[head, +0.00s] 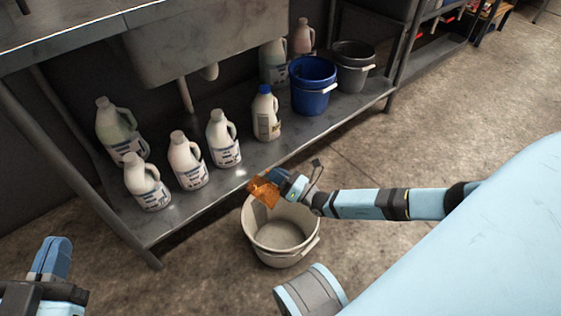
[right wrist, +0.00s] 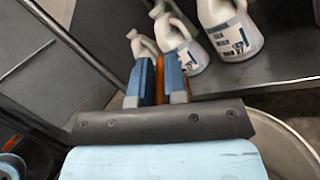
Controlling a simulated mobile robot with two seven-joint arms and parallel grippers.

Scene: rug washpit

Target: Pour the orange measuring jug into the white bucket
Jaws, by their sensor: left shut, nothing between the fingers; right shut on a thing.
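The orange measuring jug (head: 264,190) is held tilted above the back left rim of the white bucket (head: 249,230). My right gripper (head: 282,180) is shut on the jug. In the right wrist view the fingers hide most of the jug (right wrist: 160,80), and only a narrow orange strip shows between them. The white bucket stands upright on the floor, and its pale rim (right wrist: 292,140) shows in the right wrist view. I see no liquid stream, and the jug's contents are hidden. My left gripper (head: 52,258) is shut and empty at the lower left, far from the bucket.
A metal shelf (head: 190,215) under the sink runs behind the bucket. It holds several white bottles (head: 187,160), a blue bucket (head: 312,88) and a dark grey bucket (head: 352,68). The shelf edge is close to the jug. The floor (head: 450,110) to the right is clear.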

